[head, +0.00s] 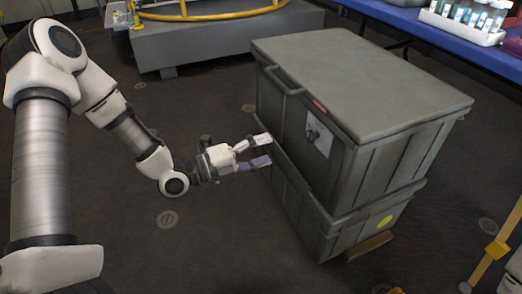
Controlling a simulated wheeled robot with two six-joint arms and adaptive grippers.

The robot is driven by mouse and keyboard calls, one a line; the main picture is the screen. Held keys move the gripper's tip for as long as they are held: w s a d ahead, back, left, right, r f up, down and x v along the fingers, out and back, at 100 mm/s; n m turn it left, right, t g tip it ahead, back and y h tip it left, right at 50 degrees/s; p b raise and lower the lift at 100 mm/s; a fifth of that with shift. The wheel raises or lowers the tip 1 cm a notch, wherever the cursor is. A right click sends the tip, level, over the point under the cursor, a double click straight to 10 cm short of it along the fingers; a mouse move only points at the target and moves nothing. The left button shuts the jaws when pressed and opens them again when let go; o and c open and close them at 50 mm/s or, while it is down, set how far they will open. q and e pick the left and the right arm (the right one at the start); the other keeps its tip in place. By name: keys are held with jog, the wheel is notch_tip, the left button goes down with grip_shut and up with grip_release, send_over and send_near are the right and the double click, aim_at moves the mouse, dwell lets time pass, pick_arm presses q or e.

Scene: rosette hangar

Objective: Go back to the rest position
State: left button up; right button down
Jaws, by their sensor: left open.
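My left gripper (262,151) is at the end of the arm that comes in from the left. Its two fingers are apart with nothing between them. The fingertips are close to the left side of a stack of two grey lidded crates, near the seam between them; I cannot tell if they touch. The upper crate (390,165) has a flat lid, a side handle and a white label. The lower crate (345,238) has a yellow round sticker. My right gripper is not in view.
A blue-covered table (440,35) with a tray of tubes (470,18) stands at the back right. A grey platform (215,38) with a yellow rail is behind. A yellow post (497,248) stands at the right edge. The dark floor (200,250) in front is clear.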

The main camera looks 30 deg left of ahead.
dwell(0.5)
pick_arm(q)
jog(key=s+d+f+n+g+y+p, duration=0.2)
jog(key=s+d+f+g+p, duration=0.15)
jog(key=s+f, duration=0.4)
jog(key=s+d+f+n+g+y+p, duration=0.25)
jog(key=s+d+f+g, duration=0.2)
jog(key=f, duration=0.55)
jog(key=s+a+f+n+g+y, duration=0.35)
jog(key=s+n, duration=0.35)
jog(key=n, duration=0.3)
jog(key=s+a+f+n+g+y, duration=0.3)
jog(key=s+a+n, duration=0.3)
jog(key=n, duration=0.5)
notch_tip(320, 180, up, 38)
jog(key=d+p, duration=0.1)
jog(key=p, duration=3.8)
jog(key=shift+s+d+n, duration=0.3)
jog(key=shift+s+n, duration=0.05)
jog(key=shift+s, duration=0.1)
